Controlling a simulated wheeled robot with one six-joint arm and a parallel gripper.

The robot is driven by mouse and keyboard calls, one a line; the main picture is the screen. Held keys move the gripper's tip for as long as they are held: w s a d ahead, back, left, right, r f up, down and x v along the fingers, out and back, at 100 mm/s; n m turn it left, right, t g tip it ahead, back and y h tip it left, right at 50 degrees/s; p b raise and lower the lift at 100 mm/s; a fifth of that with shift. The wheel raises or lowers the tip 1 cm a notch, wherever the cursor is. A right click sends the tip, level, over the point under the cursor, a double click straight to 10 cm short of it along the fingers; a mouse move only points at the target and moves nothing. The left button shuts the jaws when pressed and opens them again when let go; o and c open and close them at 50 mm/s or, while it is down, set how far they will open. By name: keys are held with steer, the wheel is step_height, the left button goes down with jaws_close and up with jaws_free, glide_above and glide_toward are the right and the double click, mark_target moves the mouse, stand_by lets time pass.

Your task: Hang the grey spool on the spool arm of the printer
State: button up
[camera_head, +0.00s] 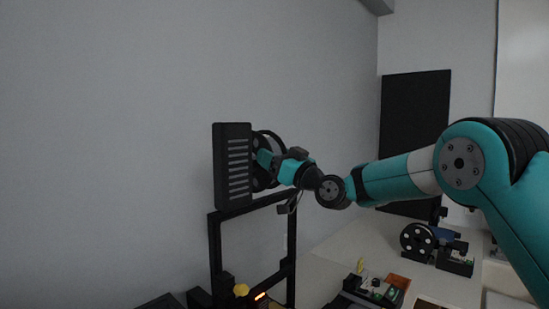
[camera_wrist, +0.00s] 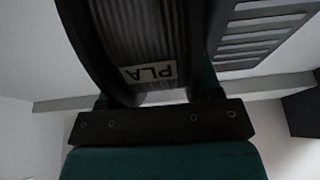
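The grey spool (camera_head: 268,142) is a dark reel with grey filament. It is up beside the right face of the slotted black box on top of the printer (camera_head: 215,245). In the wrist view the spool (camera_wrist: 140,35) fills the upper middle, with a "PLA" label facing the camera. My gripper (camera_head: 264,160) is at the spool, its teal fingers on either side of the reel, and looks shut on it. The spool arm cannot be made out; the spool, box and gripper may hide it. I cannot tell whether the spool touches it.
The slotted black box (camera_head: 232,165) stands close left of the spool. Another dark reel (camera_head: 418,238) is on the bench (camera_head: 345,250) at right. A cluttered tray (camera_head: 370,292) is at the front. Open air lies right of the printer frame, below my arm.

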steer(key=o, duration=0.5)
steer(key=shift+r, duration=0.1)
steer(key=shift+f, duration=0.2)
steer(key=shift+s+d+f+b, duration=0.2)
steer(key=shift+d+b, duration=0.05)
steer(key=shift+b, duration=0.15)
steer(key=b+v, duration=1.1)
steer(key=v, duration=0.5)
steer(key=s+a+f+g+h, duration=0.2)
steer(key=s+a+f+g, duration=0.3)
steer(key=s, duration=0.3)
steer(key=s+a+f+g+h, duration=0.2)
steer(key=s+f+g, duration=0.2)
steer(key=s+f, duration=0.4)
steer(key=s+d+f+g+h, duration=0.2)
steer(key=s+f, duration=0.1)
steer(key=s, duration=0.3)
steer(key=s+d+f+m+g+h, duration=0.1)
steer(key=s+d+f+g+h, duration=0.1)
steer(key=s, duration=0.4)
steer(key=s+d+f+m+g+h, duration=0.1)
steer(key=s+d+f+g+h, duration=0.1)
steer(key=s+f, duration=0.3)
steer(key=shift+s+d+f+g+h, duration=0.15)
steer(key=shift+s+d+f+h, duration=0.1)
steer(key=shift+s+h, duration=0.15)
steer(key=shift+s+d+f+g+h, duration=0.15)
steer(key=shift+s+d+h, duration=0.15)
steer(key=shift+s, duration=0.1)
